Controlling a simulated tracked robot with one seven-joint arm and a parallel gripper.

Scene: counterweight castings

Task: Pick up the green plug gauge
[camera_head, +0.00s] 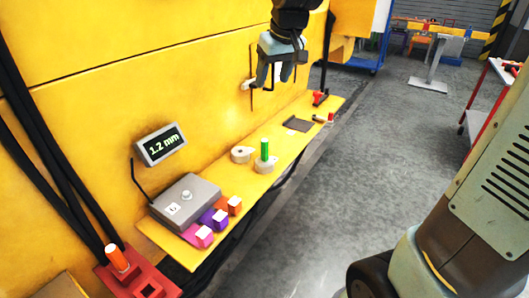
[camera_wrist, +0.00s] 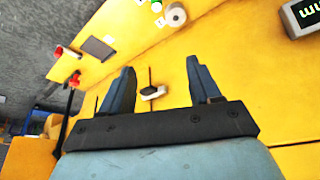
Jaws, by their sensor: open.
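The green plug gauge (camera_head: 265,148) stands upright on a pale grey round casting (camera_head: 266,166) on the narrow yellow shelf. My gripper (camera_head: 274,78) is open and empty, raised well above the shelf and behind the gauge toward the far end. Its two spread fingers also show in the wrist view (camera_wrist: 160,72), with nothing between them but the yellow background and a small white fitting farther off.
A second grey casting (camera_head: 242,154) sits beside the gauge. A grey box (camera_head: 185,200), pink, purple and orange blocks (camera_head: 220,219) and a "1.2 mm" display (camera_head: 160,144) are nearer. A dark plate (camera_head: 298,124) and red-handled items (camera_head: 320,98) lie farther along. The yellow wall borders the shelf.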

